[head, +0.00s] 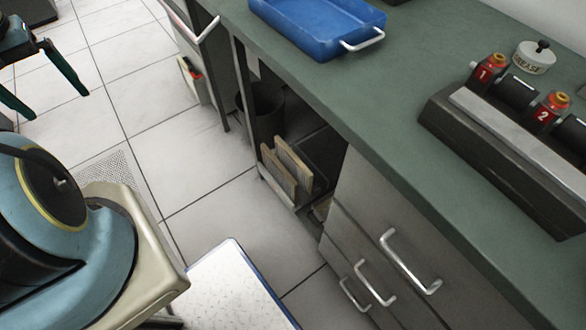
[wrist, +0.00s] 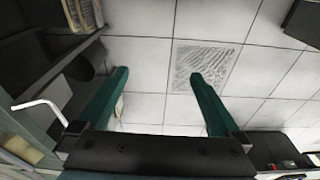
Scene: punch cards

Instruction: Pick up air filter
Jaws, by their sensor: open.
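Two tan-framed, pleated panels that look like air filters stand upright side by side in the open shelf bay under the counter. In the head view one air filter (head: 294,163) is slightly right of and behind the other (head: 276,172). The air filters also show at the upper left edge of the wrist view (wrist: 82,14), partly cut off. My gripper (head: 59,105) is at the far left of the head view, well apart from the filters. In the wrist view its two green fingers (wrist: 158,76) are spread wide with only floor between them.
The green counter (head: 410,130) overhangs the bay and carries a blue tray (head: 318,22). Drawers with metal handles (head: 410,262) stand right of the bay. A dark bin (head: 262,105) is behind the filters. The tiled floor (head: 160,130) before the bay is open.

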